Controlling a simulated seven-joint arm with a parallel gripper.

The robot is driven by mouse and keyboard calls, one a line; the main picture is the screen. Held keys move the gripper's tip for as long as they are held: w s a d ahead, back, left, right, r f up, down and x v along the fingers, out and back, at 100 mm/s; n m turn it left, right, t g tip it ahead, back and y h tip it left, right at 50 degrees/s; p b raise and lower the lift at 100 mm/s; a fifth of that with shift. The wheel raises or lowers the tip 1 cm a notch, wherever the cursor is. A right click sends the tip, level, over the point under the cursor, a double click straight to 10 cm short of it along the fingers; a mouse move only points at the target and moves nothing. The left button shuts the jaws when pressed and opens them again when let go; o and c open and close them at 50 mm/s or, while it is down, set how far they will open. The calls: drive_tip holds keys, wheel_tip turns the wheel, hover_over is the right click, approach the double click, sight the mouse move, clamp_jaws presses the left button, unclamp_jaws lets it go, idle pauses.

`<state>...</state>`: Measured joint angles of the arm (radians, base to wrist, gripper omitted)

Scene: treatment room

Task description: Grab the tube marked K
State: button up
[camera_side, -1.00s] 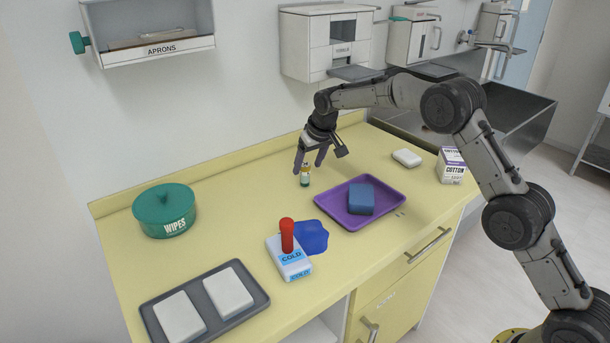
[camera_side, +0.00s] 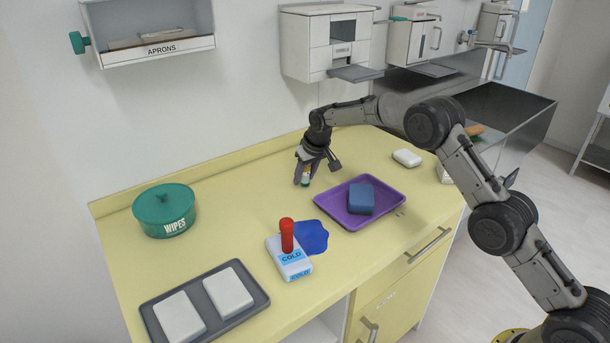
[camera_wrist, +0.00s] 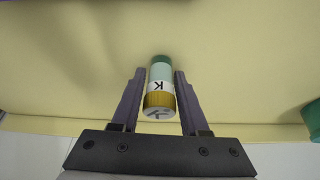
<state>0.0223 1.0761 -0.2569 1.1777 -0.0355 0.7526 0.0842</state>
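The tube marked K (camera_wrist: 160,87) stands on the yellow counter, with a green end, a white label with a black K and a yellow-brown cap that also bears a letter. It also shows in the side view (camera_side: 305,180), partly hidden by my gripper. My gripper (camera_wrist: 160,76) is open, with one finger on each side of the tube. A thin gap shows between the tube and each finger in the wrist view. In the side view, my gripper (camera_side: 307,179) is low over the counter, around the tube.
A purple tray (camera_side: 388,200) holding a blue block (camera_side: 361,198) lies just right of the tube. In front are a blue patch (camera_side: 312,237) and a cold pack box (camera_side: 289,262) with a red object (camera_side: 287,234) on it. The green wipes tub (camera_side: 164,210) stands left.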

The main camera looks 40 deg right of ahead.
clamp_jaws()
